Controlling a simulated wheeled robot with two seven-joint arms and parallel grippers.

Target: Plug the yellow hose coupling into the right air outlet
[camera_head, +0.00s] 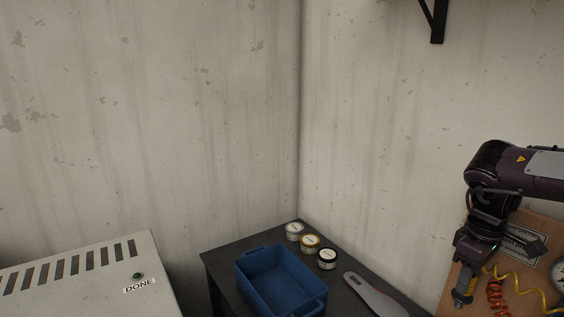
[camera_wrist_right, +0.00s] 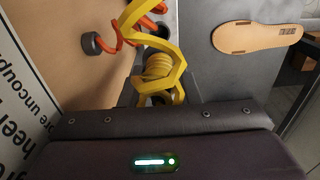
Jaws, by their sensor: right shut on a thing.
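My right gripper (camera_head: 466,283) is at the right of the head view, in front of a brown board (camera_head: 538,226). It is shut on the yellow hose coupling (camera_head: 461,297), which points downward there. The coupling (camera_wrist_right: 160,68) also shows in the right wrist view, ribbed and partly hidden by its coiled yellow hose (camera_wrist_right: 172,42). The coiled yellow hose (camera_head: 527,284) runs right in the head view. A dark round fitting (camera_wrist_right: 93,43) sits on the board by a red hose; I cannot tell whether it is an air outlet. The right air outlet is not clearly visible. My left gripper is out of view.
A coiled red hose (camera_head: 495,292) hangs close beside the gripper. A gauge (camera_head: 559,272) is on the board. A dark table (camera_head: 228,262) holds a blue bin (camera_head: 262,268), 3 small jars (camera_head: 310,241) and a flat grey piece (camera_head: 374,297). A tan sole (camera_wrist_right: 258,38) lies on a grey surface.

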